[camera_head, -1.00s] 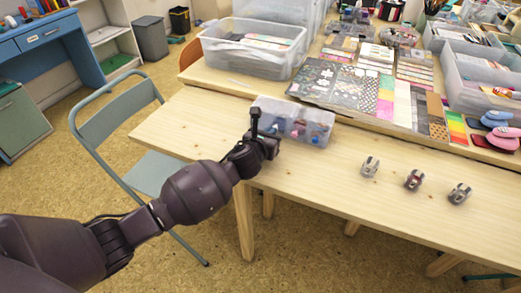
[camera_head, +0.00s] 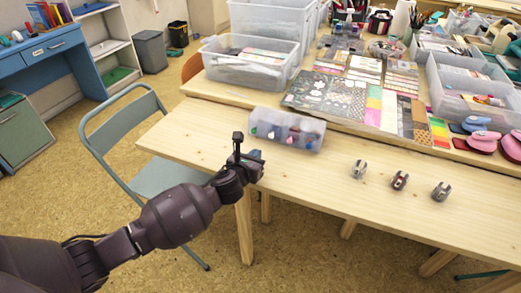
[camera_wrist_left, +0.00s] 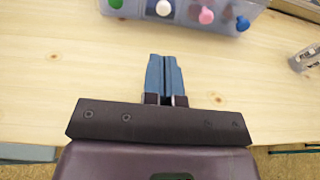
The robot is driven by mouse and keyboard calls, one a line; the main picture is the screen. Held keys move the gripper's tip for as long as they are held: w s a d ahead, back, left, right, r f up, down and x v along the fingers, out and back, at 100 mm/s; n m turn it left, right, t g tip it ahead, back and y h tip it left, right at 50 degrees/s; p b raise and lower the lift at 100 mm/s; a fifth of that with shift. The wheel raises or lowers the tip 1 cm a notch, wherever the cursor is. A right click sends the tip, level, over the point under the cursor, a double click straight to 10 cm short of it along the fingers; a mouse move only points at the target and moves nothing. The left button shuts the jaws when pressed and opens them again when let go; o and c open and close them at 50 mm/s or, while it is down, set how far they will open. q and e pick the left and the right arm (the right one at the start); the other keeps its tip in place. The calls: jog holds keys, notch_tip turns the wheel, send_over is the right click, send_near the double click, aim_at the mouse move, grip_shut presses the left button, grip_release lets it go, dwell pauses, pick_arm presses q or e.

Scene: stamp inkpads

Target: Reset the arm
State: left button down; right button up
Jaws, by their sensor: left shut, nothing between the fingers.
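My left gripper (camera_head: 258,155) is over the front edge of the wooden table, in front of a clear plastic box. In the left wrist view its two blue-grey fingers (camera_wrist_left: 164,75) are together with nothing between them. The clear box (camera_head: 312,132) holds stamps with green, blue, pink and dark round knobs; its near side shows in the left wrist view (camera_wrist_left: 185,10), beyond and apart from the fingertips. My right gripper is not in view.
Three small grey stamp-like holders (camera_head: 359,169) (camera_head: 399,180) (camera_head: 441,191) stand on the table to the right. Behind are a large clear bin (camera_head: 255,70), patterned paper sheets and pink and blue punches (camera_head: 484,141). A folding chair (camera_head: 125,125) stands left. Table between box and holders is clear.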

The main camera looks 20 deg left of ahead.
pick_arm(q)
jog(key=p+v, duration=0.1)
jog(key=v, duration=0.3)
jog(key=shift+r, duration=0.2)
jog(key=shift+s, duration=0.5)
jog(key=shift+f, duration=0.1)
